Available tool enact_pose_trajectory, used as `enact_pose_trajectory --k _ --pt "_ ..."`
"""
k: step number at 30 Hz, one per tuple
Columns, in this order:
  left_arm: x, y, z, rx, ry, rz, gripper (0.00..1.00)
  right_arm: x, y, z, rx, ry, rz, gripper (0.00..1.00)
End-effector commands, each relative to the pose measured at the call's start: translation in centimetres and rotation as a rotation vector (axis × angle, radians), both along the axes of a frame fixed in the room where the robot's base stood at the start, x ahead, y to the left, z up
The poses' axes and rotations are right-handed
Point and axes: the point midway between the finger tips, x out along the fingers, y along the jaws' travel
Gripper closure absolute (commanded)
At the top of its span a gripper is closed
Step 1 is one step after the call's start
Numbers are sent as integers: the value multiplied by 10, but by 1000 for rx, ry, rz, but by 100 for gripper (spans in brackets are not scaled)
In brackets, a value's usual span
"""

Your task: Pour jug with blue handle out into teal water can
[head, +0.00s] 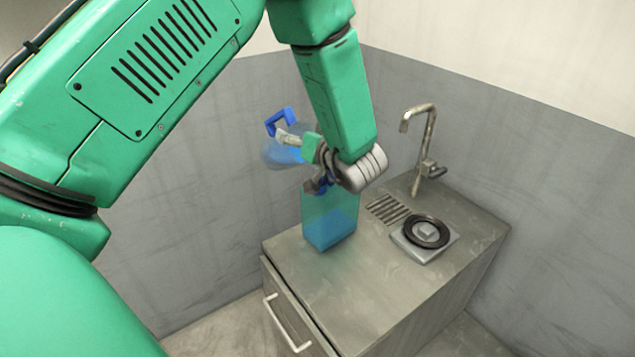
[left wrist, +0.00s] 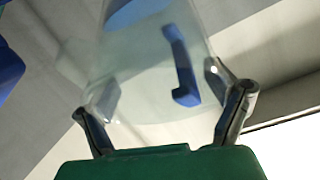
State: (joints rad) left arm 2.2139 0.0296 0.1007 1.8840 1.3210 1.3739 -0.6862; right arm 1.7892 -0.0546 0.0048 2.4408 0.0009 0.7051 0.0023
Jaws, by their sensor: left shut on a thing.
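The clear jug (head: 272,154) is held up in the air above the counter's left part, partly hidden behind my gripper. It looks tilted, with blue liquid in its lower part and its blue handle (head: 279,121) at the top. My left gripper (head: 318,168) is shut on the jug. In the left wrist view the jug's clear body (left wrist: 140,70) sits between the two fingers, and the blue handle (left wrist: 182,68) shows. The teal water can (head: 331,218) stands upright on the counter just below the gripper, with blue liquid in its lower part. Its top is hidden by the gripper.
The counter's front middle is clear. Grey walls stand close behind.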

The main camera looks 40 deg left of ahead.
Motion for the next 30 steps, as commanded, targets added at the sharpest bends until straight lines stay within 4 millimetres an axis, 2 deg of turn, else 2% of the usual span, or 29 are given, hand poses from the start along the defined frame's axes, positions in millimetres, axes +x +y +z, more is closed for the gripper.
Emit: enact_pose_trajectory --k 20,30 --pt "-1 -3 7 139 -28 -2 72 0 0 -8 0 0 0 60" --pt "-1 -4 9 148 -31 -2 72 0 0 -8 0 0 0 60"
